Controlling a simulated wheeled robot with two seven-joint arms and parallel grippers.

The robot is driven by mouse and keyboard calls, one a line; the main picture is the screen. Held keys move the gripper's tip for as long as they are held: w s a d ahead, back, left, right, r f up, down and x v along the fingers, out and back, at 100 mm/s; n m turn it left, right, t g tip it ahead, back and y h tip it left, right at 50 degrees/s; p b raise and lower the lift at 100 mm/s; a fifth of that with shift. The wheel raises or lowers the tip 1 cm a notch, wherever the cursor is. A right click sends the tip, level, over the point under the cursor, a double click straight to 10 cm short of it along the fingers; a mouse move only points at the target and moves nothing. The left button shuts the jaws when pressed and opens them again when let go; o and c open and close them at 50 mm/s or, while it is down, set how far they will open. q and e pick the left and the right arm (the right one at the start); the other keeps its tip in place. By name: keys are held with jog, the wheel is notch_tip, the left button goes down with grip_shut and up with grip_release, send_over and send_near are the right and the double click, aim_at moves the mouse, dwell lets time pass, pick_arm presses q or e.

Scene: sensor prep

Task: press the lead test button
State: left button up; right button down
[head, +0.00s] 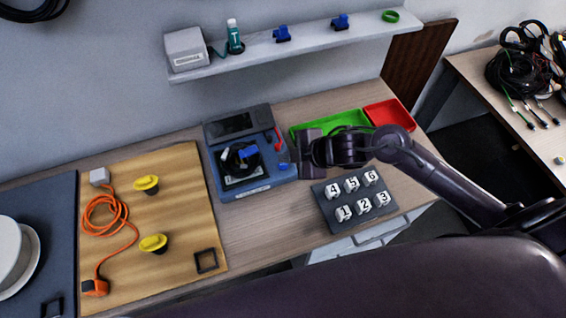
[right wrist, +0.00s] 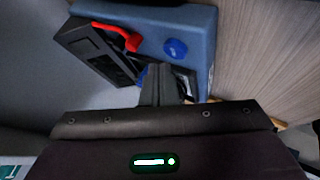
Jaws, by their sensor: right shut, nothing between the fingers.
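The blue tester (head: 262,186) sits on the bench with a black panel at its back and a red lever (head: 277,141) on its right side. A round blue button (head: 283,166) is at its front right corner; it also shows in the right wrist view (right wrist: 175,47). My right gripper (head: 299,156) is shut and empty, just right of the tester and close to the button. In the right wrist view its closed fingers (right wrist: 161,84) hide part of the tester, and the button shows clear beyond them. I cannot tell the exact height gap. My left gripper is not in view.
A green tray (head: 330,122) and a red tray (head: 390,114) lie behind my right gripper. A dark block of numbered pegs (head: 327,208) stands in front of it. A wooden board (head: 185,225) with an orange cable is at left. A shelf (head: 300,45) runs above.

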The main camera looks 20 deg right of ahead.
aim_at(287, 166)
jog(key=shift+f, duration=0.4)
jog(key=shift+f+b, duration=0.5)
jog(key=shift+b, duration=0.05)
dwell(0.6)
dwell(0.4)
jog(key=shift+r+p, duration=0.9)
jog(key=shift+p, duration=0.05)
jog(key=shift+r, duration=0.1)
notch_tip(287, 166, up, 5)
jog(key=p, duration=0.5)
